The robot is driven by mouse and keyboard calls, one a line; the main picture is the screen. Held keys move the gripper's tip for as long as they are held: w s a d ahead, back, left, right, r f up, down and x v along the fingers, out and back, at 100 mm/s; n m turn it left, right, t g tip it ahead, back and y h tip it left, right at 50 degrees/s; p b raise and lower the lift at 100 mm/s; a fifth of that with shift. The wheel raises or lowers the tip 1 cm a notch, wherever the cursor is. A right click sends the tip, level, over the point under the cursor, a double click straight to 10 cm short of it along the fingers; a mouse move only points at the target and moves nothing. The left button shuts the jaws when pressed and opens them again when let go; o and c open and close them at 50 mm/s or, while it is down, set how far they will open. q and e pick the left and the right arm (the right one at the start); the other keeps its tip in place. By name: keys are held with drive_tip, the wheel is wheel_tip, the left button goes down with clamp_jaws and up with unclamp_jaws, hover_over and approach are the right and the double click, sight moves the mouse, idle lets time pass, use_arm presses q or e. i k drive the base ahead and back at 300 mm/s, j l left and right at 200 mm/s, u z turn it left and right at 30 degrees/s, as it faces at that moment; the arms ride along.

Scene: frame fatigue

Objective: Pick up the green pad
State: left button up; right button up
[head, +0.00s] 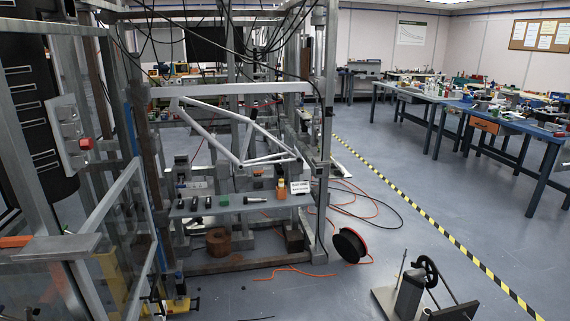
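A small green item (223,200) lies on the grey shelf (270,203) at the front of the metal test rig, left of the middle of the head view. It is too small to tell for sure that it is the green pad. Neither of my grippers is in view.
The rig (325,120) holds a silver bicycle frame (222,112) above the shelf. Small dark items, an orange bottle (281,189) and a white sign (300,187) share the shelf. A black cable reel (349,245) and loose cables lie on the floor.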

sight(224, 200)
drive_tip(key=i+u, duration=0.1)
drive_tip(key=i, duration=0.35)
drive_tip(key=i+l, duration=0.2)
drive_tip(key=i, duration=0.3)
drive_tip(key=i+l+u, duration=0.15)
drive_tip(key=i, duration=0.3)
drive_tip(key=i+l, duration=0.1)
drive_tip(key=i, duration=0.35)
drive_tip(key=j+u, duration=0.05)
